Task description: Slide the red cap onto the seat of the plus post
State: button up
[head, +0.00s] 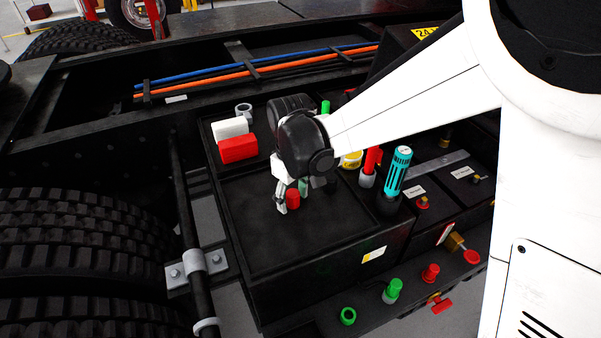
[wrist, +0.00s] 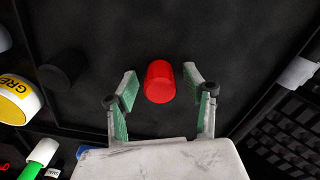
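The red cap (head: 292,199), a small cylinder, is on the flat black box top (head: 255,235) under my gripper. In the wrist view the red cap (wrist: 160,82) lies between my two fingertips, with a dark gap on each side. My gripper (wrist: 161,77) is open around it; it also shows from the side in the head view (head: 292,192). I cannot tell which fitting is the plus post. A red-topped post (head: 431,272) and a green-topped post (head: 392,291) stand on the lower front ledge.
A green ring (head: 347,316) is on the ledge. The box top's front is clear.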

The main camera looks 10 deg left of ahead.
jog(key=c, duration=0.8)
jog(key=shift+r, duration=0.1)
